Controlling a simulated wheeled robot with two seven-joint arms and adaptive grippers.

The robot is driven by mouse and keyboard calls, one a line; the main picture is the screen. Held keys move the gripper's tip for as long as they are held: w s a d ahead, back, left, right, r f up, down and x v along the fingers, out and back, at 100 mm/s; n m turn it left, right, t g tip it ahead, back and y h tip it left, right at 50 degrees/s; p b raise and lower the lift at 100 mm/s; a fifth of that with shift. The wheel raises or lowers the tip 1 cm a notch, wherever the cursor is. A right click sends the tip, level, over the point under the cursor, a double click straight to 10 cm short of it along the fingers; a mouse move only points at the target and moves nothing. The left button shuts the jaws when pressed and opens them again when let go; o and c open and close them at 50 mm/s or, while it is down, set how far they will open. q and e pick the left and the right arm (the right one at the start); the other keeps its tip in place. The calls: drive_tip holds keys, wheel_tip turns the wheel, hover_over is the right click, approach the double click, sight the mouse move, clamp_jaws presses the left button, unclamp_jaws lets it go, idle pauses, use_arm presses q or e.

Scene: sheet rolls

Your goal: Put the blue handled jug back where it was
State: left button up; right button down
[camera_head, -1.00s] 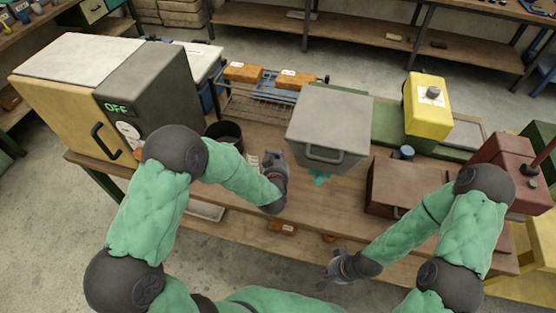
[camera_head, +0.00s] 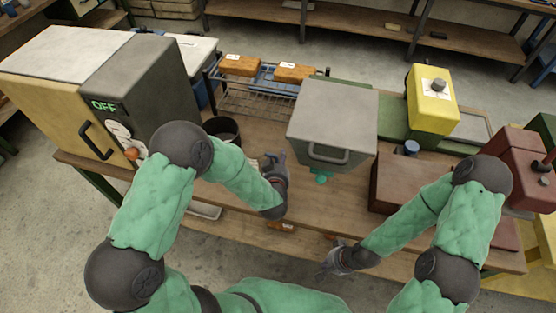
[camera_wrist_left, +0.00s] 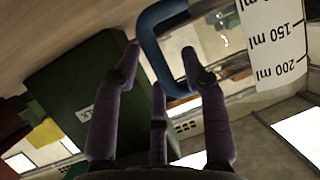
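The jug's blue handle (camera_wrist_left: 163,62) shows at the top centre of the left wrist view. Beside it is the jug's clear body with a white measuring scale (camera_wrist_left: 275,45) in ml. My left gripper (camera_wrist_left: 161,55) has its fingers spread to either side of the handle's bar, with gaps showing; I cannot tell how deep the handle sits between them. In the head view my left gripper (camera_head: 274,163) is over the table, left of the grey box; it and the arm largely hide the jug. My right gripper (camera_head: 333,262) hangs near the front edge, its fingers too small to read.
A grey box with a handle (camera_head: 333,115) stands right of my left gripper, a teal item (camera_head: 321,175) below it. The oven reading OFF (camera_head: 125,90), dark pot (camera_head: 222,129) and wire rack (camera_head: 255,100) are left.

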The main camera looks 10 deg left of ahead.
use_arm(q)
drive_tip(key=shift+r, duration=0.15)
drive_tip(key=shift+s+r+p, duration=0.2)
drive_tip(key=shift+s+p, duration=0.1)
drive_tip(key=p+v, duration=0.2)
drive_tip(key=v, duration=0.9)
drive_tip(key=shift+s+p, duration=0.15)
drive_tip(key=shift+p, duration=0.15)
drive_tip(key=shift+d+f, duration=0.1)
